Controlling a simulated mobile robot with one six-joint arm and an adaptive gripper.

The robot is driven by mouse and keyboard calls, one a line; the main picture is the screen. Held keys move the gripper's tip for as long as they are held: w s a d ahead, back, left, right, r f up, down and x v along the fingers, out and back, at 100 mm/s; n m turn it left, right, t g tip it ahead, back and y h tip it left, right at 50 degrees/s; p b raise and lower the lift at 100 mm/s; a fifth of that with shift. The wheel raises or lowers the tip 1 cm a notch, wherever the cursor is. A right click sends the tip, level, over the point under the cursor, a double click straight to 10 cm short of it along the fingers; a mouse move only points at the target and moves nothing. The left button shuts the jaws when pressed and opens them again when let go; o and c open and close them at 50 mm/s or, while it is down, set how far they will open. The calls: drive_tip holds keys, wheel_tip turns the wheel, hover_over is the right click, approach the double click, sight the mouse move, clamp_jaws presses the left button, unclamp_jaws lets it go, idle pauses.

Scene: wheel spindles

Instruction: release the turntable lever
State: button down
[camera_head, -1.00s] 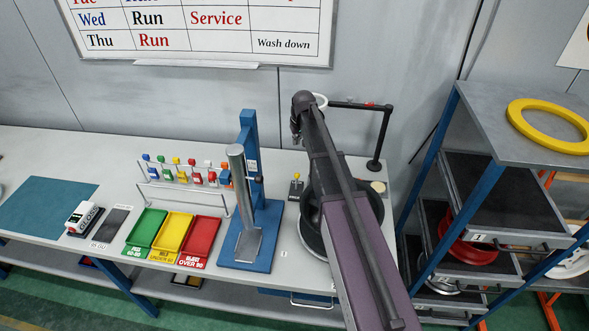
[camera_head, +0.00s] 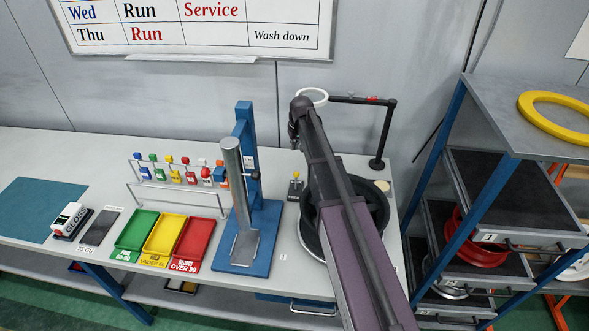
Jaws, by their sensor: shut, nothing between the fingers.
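The turntable (camera_head: 312,242) is a round dark disc with a pale rim on the bench, largely hidden behind my arm. A small lever with a yellow knob (camera_head: 296,176) stands on a grey base just behind and to the left of the turntable; I take it to be the turntable lever. My gripper (camera_head: 294,141) is above and behind the lever in the picture, apart from it. It looks small and dark, shut and empty, with its fingers pointing down.
A blue press-like stand (camera_head: 262,235) is close left of the turntable. A black post with a ring-ended arm (camera_head: 380,135) stands behind right. Green, yellow and red trays (camera_head: 201,238) and a rack of coloured tags (camera_head: 170,200) lie left. A shelf unit (camera_head: 480,130) stands right.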

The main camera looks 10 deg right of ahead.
sight(296, 181)
drive_tip(key=shift+f, duration=0.2)
drive_tip(key=b+x, duration=1)
drive_tip(key=shift+s+d+r+p, duration=0.15)
drive_tip(key=shift+s+r+p, duration=0.05)
drive_tip(key=shift+s, duration=0.8)
drive_tip(key=shift+s+d+r+p, duration=0.15)
drive_tip(key=shift+s+r, duration=0.05)
drive_tip(key=shift+s, duration=0.8)
drive_tip(key=shift+d, duration=0.15)
